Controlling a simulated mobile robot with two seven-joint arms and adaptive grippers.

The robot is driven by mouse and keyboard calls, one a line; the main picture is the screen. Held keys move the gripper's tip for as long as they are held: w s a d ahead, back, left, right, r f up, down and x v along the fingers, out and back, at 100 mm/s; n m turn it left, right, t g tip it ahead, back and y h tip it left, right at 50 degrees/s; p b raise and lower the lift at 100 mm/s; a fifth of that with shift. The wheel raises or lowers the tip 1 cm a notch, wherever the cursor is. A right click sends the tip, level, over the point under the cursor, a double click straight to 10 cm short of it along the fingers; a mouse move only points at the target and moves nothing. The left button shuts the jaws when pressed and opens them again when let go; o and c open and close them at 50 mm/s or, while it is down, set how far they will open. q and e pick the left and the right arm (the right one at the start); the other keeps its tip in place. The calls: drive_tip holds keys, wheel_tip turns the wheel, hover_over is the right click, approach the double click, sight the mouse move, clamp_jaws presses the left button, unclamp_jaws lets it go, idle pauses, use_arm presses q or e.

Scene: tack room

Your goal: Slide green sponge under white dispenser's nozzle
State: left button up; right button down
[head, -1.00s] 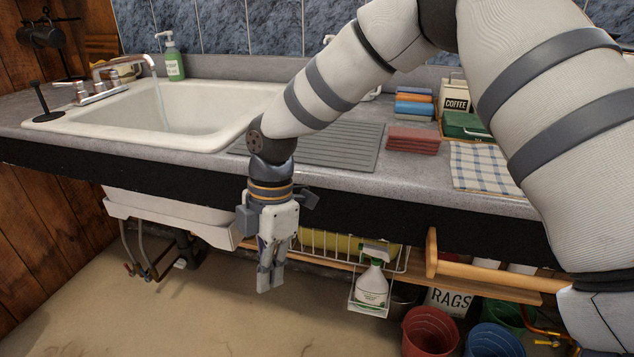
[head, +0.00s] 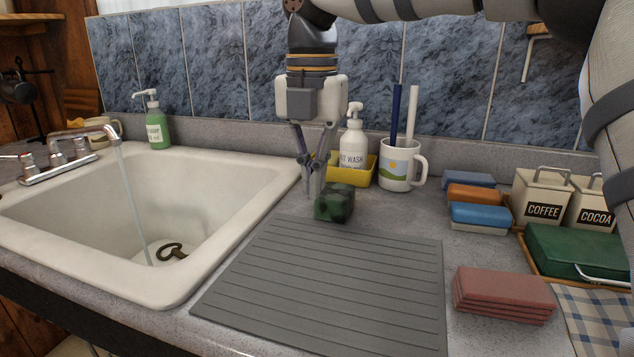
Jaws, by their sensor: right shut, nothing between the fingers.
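The green sponge (head: 333,203), a dark mottled block, lies on the counter behind the grey drain mat. The white dispenser (head: 354,148), a pump bottle with a "wash" label, stands behind the sponge at a yellow tray (head: 338,170). Its pump head and nozzle (head: 354,108) are above and behind the sponge. My right gripper (head: 312,191) points down with its fingers shut and empty, just left of the sponge. Whether the fingertips touch the sponge I cannot tell. The bottle's foot is partly hidden by the tray. My left gripper is not in view.
A mug with two sticks (head: 400,165) stands right of the dispenser. The sink (head: 60,235) with running water is at left. The drain mat (head: 320,290) lies in front. Colored sponges (head: 478,215), red pads (head: 503,293) and canisters (head: 540,197) are at right.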

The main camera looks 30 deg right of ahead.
sight(321, 231)
wheel_tip(321, 231, down, 8)
drive_tip(key=shift+s+r, duration=0.1)
drive_tip(key=shift+r, duration=0.1)
drive_tip(key=shift+w+d+f, duration=0.25)
drive_tip(key=shift+w+d, duration=0.3)
drive_tip(key=shift+d, duration=0.1)
drive_tip(key=shift+w+d+f, duration=0.25)
drive_tip(key=shift+w+d, duration=0.3)
drive_tip(key=shift+d, duration=0.05)
drive_tip(key=shift+w+d+r, duration=0.15)
drive_tip(key=shift+w+d, duration=0.1)
drive_tip(key=shift+d, duration=0.05)
